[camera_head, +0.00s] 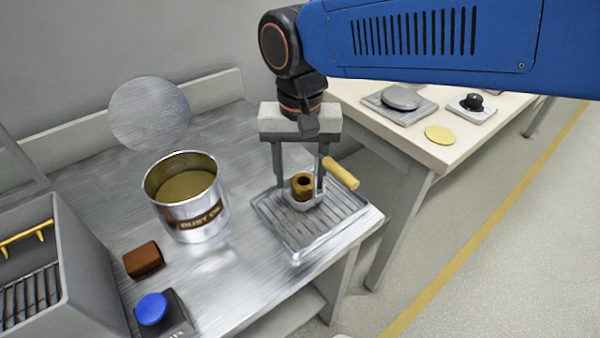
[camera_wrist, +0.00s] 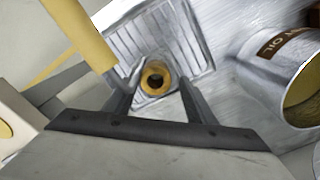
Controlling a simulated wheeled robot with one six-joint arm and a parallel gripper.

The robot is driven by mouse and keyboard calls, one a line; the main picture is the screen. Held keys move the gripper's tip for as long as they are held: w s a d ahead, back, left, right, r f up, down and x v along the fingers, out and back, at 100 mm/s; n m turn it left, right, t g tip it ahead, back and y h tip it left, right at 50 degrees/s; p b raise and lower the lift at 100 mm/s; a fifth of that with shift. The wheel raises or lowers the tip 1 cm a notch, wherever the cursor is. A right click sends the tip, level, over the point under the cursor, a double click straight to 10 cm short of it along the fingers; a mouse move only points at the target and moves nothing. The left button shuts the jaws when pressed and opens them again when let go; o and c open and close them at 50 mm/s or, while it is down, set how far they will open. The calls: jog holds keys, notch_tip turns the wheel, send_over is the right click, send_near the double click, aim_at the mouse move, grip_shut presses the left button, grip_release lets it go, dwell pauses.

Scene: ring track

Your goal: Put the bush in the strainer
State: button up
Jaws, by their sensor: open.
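The bush (camera_head: 302,183), a short brass-coloured ring with a dark bore, stands upright, its lower part inside the small grey strainer (camera_head: 303,203). The strainer, with its pale yellow handle (camera_head: 341,173), sits on the ribbed drain tray (camera_head: 277,229). My gripper (camera_head: 299,188) is open, pointing down, with a finger on either side of the bush. In the wrist view the bush (camera_wrist: 155,78) shows between the fingers, with a gap visible at least on the right. The strainer's rim is partly hidden by the fingers, and the handle (camera_wrist: 80,30) shows at upper left.
An open tin of rust oil (camera_head: 190,205) stands left of the tray, with a round metal lid shape (camera_head: 150,113) behind it. A brown block (camera_head: 143,260), a blue button (camera_head: 152,309) and a grey bin (camera_head: 70,265) are at left. A pale table (camera_head: 440,155) stands right.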

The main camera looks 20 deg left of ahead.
aim_at(300, 181)
notch_tip(300, 181, up, 12)
jog(key=shift+r, duration=0.15)
dwell(0.4)
jog(key=w+d+f+m+t, duration=0.1)
jog(key=w+d+f, duration=0.15)
jog(key=d, duration=0.65)
jog(key=w+d+f+y, duration=0.1)
jog(key=w+d, duration=0.2)
jog(key=d, duration=0.6)
jog(key=w+d+f+m+t, duration=0.1)
jog(key=w+d, duration=0.2)
jog(key=d, duration=0.6)
jog(key=s+d+f+m+t, duration=0.1)
jog(key=s+d+f, duration=0.1)
jog(key=d+f, duration=0.2)
jog(key=s+d+f+m+t, duration=0.1)
jog(key=s+d+f, duration=0.2)
jog(key=d, duration=0.7)
jog(key=s+d+f+h, duration=0.1)
jog(key=s+d+f, duration=0.2)
jog(key=d+f, duration=0.3)
jog(key=shift+s+d+m+t, duration=0.25)
jog(key=shift+d+m+t, duration=0.15)
jog(key=shift+d, duration=0.25)
jog(key=shift+r, duration=0.1)
